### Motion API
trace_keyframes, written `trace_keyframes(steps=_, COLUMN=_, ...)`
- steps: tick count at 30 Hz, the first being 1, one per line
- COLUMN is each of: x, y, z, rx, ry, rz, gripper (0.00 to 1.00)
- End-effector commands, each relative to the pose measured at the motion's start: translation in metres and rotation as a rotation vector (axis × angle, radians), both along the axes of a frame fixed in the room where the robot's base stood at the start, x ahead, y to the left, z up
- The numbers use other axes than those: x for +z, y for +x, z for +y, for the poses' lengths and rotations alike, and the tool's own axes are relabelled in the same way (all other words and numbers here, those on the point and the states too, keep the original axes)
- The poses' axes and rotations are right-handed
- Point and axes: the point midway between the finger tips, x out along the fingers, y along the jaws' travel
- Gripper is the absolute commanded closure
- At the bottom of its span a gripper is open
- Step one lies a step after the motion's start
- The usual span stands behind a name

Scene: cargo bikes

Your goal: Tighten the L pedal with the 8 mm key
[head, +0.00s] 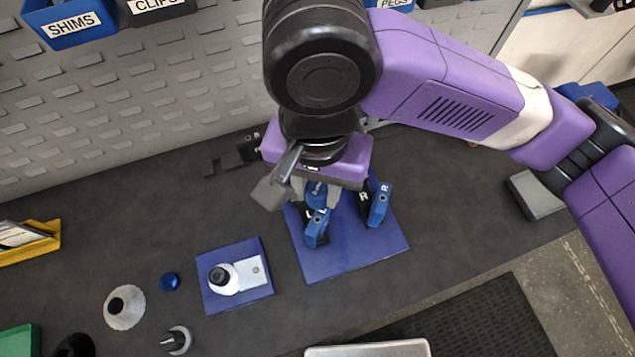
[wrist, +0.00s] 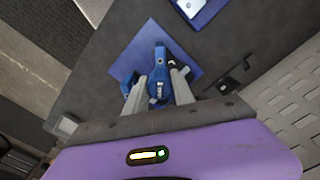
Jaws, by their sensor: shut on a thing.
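My gripper (head: 314,196) points down over the blue mat (head: 345,258), its fingers closed on a blue piece (head: 316,190) with a small white label. In the wrist view this blue piece (wrist: 158,88) sits between the two fingers; I take it for the 8 mm key, but the label is too small to read. The L pedal (head: 316,230), a blue block marked L, stands just below the fingers in the head view. I cannot tell whether the key touches it. The R pedal (head: 379,208) stands to its right, beside a dark arm marked R. The pedal's fastening is hidden.
A smaller blue mat (head: 236,299) with a white knobbed fixture (head: 224,279) lies to the left. A blue cap (head: 169,281) and a pale ring (head: 124,307) lie farther left. The perforated wall panel (head: 120,90) rises behind. The dark bench between is mostly clear.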

Motion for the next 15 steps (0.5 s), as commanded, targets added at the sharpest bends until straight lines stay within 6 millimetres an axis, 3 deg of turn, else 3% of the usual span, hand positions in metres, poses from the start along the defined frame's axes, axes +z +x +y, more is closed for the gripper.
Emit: trace_keyframes(steps=15, x=-0.032, y=0.000, z=0.000, rx=-0.001, ry=0.001, rz=0.001, gripper=1.00)
